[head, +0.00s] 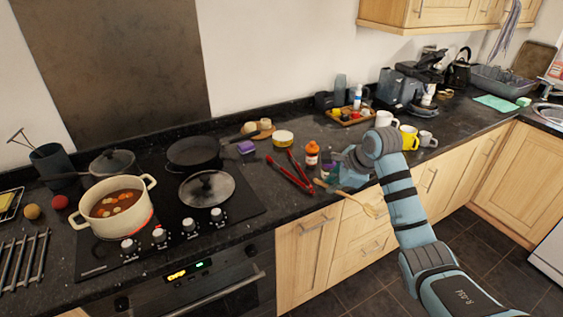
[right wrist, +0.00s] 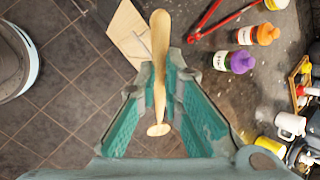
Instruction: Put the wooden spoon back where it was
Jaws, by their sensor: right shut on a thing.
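The wooden spoon (right wrist: 159,62) is between the teal fingers of my right gripper (right wrist: 158,82), which is shut on it. The gripper hides part of the spoon. My left gripper is not in view.
A purple bottle (right wrist: 238,62) is close by. Mugs (head: 408,137) are to the right. The hob holds a soup pot (head: 98,222), a pan and a lid. Some counter left of the tongs is bare.

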